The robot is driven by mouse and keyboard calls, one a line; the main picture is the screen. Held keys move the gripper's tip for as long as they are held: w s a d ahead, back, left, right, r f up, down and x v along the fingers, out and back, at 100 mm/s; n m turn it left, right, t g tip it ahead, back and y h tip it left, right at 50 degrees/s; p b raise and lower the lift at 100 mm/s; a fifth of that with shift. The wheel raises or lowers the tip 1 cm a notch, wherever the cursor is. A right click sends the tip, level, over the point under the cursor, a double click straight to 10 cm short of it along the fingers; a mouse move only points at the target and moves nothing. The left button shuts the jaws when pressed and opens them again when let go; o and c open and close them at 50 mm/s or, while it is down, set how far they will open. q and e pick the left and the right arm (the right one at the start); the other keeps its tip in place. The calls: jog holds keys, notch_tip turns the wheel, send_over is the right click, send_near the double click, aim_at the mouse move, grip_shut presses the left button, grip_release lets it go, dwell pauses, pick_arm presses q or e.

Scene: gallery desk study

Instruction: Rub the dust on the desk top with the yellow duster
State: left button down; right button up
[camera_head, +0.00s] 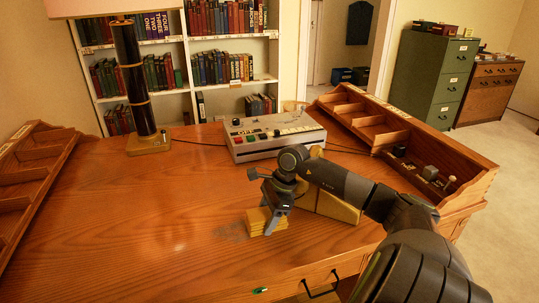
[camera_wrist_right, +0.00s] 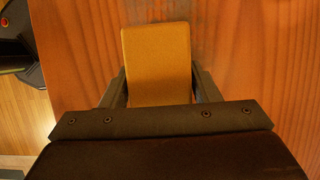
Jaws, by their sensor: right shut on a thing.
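The yellow duster (camera_head: 262,221) is on the front middle of the desk top (camera_head: 130,225). My right gripper (camera_head: 276,208) is shut on it from above. In the right wrist view the duster (camera_wrist_right: 157,62) lies between the two fingers, and wood grain shows around it. The duster appears to be down on the wood. A faint grey patch of dust (camera_head: 232,231) shows just left of the duster; any dust under the duster is hidden. My left gripper is not in view.
A grey console with coloured buttons (camera_head: 272,141) stands behind my right gripper. A tan block (camera_head: 337,207) sits partly behind my right arm. Wooden compartment trays line the left (camera_head: 38,160) and right (camera_head: 455,195) sides. A lamp (camera_head: 135,80) stands at back left. The left desk top is clear.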

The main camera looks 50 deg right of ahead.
aim_at(249, 217)
jog(key=shift+w+a+f+b, duration=0.2)
jog(key=shift+w+a+b, duration=0.35)
jog(key=shift+a, duration=0.2)
jog(key=shift+w+a+r, duration=0.1)
jog(key=shift+a, duration=0.15)
jog(key=shift+w+a+f+b, duration=0.2)
jog(key=shift+w+a+b, duration=0.25)
jog(key=shift+a+b, duration=0.45)
jog(key=shift+w+a+r+b, duration=0.1)
jog(key=shift+w+a+b, duration=0.25)
jog(key=shift+a+b, duration=0.25)
